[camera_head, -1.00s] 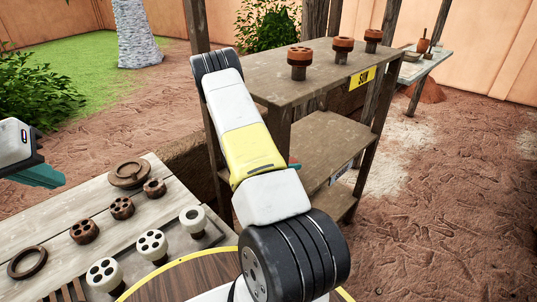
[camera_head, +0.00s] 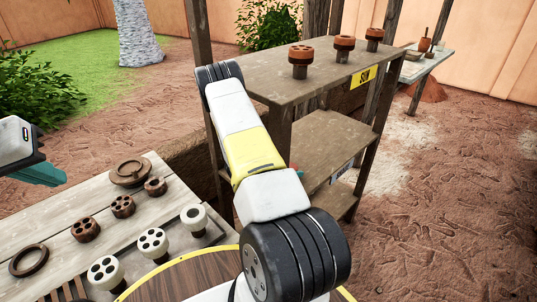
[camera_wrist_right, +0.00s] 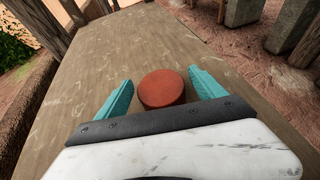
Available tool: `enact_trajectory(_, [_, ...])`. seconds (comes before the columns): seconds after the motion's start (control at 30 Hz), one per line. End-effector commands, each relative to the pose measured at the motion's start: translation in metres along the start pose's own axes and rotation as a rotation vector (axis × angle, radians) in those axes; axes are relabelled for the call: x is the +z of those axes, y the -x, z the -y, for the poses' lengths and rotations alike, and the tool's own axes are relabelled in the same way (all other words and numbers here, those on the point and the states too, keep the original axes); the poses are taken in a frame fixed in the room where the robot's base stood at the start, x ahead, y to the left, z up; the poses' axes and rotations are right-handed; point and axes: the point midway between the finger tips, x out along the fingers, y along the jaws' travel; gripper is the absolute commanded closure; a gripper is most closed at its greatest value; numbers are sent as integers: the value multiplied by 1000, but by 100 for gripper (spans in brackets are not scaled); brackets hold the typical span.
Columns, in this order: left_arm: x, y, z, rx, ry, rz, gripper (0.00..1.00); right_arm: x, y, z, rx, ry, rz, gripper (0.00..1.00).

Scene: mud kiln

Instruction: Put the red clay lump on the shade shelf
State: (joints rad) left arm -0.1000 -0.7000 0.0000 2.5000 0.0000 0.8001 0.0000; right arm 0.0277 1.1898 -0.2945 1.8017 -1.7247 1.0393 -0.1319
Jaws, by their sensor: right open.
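The red clay lump (camera_wrist_right: 162,88) is a short round disc in the right wrist view. It sits on a bare wooden board, between the two teal fingers of my right gripper (camera_wrist_right: 160,90). The fingers are apart, with a gap visible on each side of the lump. In the head view my right arm hides most of this gripper; a small teal part shows beside the middle shelf (camera_head: 335,143), below the top shelf marked SUN (camera_head: 310,75). The middle shelf's own sign is mostly hidden. My left gripper (camera_head: 40,174) is at the left edge, only partly seen.
Several brown and pale perforated pieces, such as a pale one (camera_head: 153,243), stand on the wooden table (camera_head: 60,225) at lower left. The top shelf holds three reddish pieces, one at its left (camera_head: 300,60). Wooden posts frame the shelves.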

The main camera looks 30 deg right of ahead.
Motion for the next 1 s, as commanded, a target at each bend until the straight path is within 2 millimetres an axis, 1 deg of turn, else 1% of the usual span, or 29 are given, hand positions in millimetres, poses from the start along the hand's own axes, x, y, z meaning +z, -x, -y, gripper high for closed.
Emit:
enact_trajectory(0.07, [0, 0, 0, 0, 0, 0, 100, 2, 2, 0, 1, 0, 0, 21])
enact_trajectory(0.17, [0, 0, 0, 0, 0, 0, 100, 2, 14, -1, 2, 0, 0, 21])
enact_trajectory(0.27, [0, 0, 0, 0, 0, 0, 100, 1, 33, -1, 4, 1, -1, 21])
enact_trajectory(0.5, [0, 0, 0, 0, 0, 0, 100, 2, 85, -1, 4, 0, -1, 21])
enact_trajectory(0.6, [0, 0, 0, 0, 0, 0, 100, 2, 102, -1, 3, -1, 0, 21])
enact_trajectory(0.7, [0, 0, 0, 0, 0, 0, 100, 2, 113, -1, 2, 0, 0, 21])
enact_trajectory(0.8, [0, 0, 0, 0, 0, 0, 100, 2, 119, 0, 0, 0, 0, 21])
enact_trajectory(1.0, [0, 0, 0, 0, 0, 0, 100, 2, 121, 0, -1, 0, 0, 21])
